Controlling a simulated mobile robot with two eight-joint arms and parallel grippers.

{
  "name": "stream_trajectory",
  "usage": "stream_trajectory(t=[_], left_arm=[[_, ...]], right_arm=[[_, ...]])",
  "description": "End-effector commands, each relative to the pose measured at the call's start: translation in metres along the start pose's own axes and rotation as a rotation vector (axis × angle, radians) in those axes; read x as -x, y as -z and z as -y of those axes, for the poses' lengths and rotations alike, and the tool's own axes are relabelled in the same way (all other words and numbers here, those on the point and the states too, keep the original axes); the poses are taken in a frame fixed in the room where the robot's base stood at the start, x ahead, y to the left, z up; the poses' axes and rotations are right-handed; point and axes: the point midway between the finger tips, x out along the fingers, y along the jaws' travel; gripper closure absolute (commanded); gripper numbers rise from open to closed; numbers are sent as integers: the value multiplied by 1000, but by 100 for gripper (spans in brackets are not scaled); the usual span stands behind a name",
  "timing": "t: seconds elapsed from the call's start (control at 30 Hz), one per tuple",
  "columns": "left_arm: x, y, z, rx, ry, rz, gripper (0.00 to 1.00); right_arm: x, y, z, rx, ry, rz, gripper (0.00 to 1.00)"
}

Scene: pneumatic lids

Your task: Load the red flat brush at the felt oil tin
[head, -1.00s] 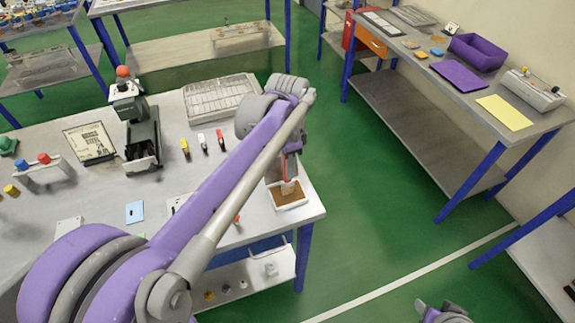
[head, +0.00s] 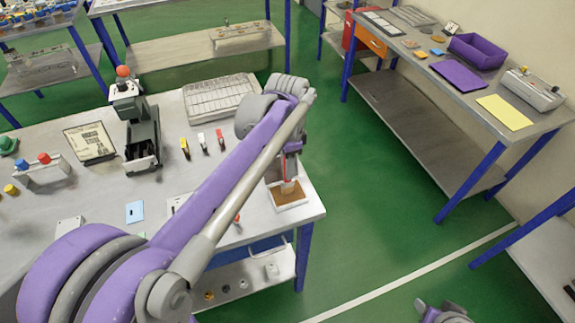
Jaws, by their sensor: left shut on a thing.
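The felt oil tin (head: 290,204) is a small white-rimmed tray with a brown felt inside, at the right front corner of the workbench. My left gripper (head: 290,158) hangs above it, pointing down, partly hidden by my own purple arm. It is shut on the red flat brush (head: 287,187), whose lower end is over the brown felt. I cannot tell whether the bristles touch the felt. Part of my right arm's end (head: 440,312) shows at the bottom edge, and its fingertips are not clear.
The workbench (head: 105,190) holds a press-like device (head: 138,128), several small markers, a light grey tray (head: 218,97), and a blue card (head: 135,212). My left arm spans the bench front. A green floor aisle separates it from the right bench (head: 440,110).

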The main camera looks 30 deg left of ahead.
Motion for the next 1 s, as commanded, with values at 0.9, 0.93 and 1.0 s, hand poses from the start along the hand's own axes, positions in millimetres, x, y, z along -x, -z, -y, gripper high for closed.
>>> stream_trajectory(t=[0.9,0.93,1.0], left_arm=[[70,1,1,0,2,-2,100],[71,1,1,0,2,-2,100],[70,0,0,0,2,-1,100]], right_arm=[[30,46,0,0,0,-51,50],[30,46,0,0,0,-51,50],[30,46,0,0,0,-50,50]])
